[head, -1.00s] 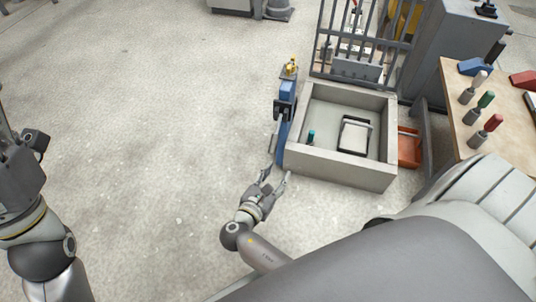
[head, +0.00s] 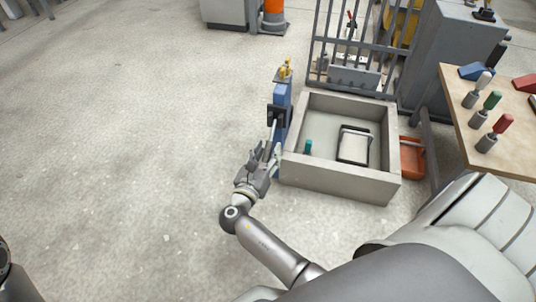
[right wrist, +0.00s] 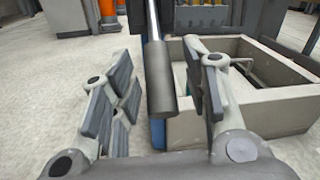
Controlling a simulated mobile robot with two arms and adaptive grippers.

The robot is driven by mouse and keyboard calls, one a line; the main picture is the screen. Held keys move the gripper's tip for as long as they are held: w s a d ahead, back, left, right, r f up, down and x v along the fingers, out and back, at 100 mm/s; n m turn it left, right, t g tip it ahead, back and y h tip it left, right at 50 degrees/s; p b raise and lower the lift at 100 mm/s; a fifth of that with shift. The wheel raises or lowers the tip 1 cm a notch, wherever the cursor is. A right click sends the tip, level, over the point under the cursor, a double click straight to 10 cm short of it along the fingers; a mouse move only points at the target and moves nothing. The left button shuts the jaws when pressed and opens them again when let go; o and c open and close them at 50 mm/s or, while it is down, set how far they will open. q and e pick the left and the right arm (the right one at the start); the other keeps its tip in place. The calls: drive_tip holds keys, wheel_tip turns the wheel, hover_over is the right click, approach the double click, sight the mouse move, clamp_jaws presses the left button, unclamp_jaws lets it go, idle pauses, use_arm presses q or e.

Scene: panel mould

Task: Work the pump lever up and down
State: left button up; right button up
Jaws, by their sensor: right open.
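The blue pump (head: 282,97) stands against the left side of the concrete basin, with yellow fittings on top. Its lever (head: 272,134) is a silver rod that slants toward me. In the right wrist view the lever's thick dark grip (right wrist: 162,88) lies between the two fingers, with gaps on both sides. My right gripper (head: 263,157) is open around the lever's end; its padded fingers also show in the right wrist view (right wrist: 160,95). Of my left arm only a piece shows at the lower left edge; its gripper is out of the frame.
The concrete basin (head: 335,183) stands close right of my right gripper and holds a framed pale block (head: 354,145) and a small teal item (head: 308,146). A barred grey gate (head: 317,55) rises behind it. A workbench (head: 518,155) is at right. The floor at left is clear.

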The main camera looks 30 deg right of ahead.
drive_tip(key=shift+w+d, duration=0.25)
clamp_jaws()
drive_tip(key=shift+r, duration=0.1)
idle(0.3)
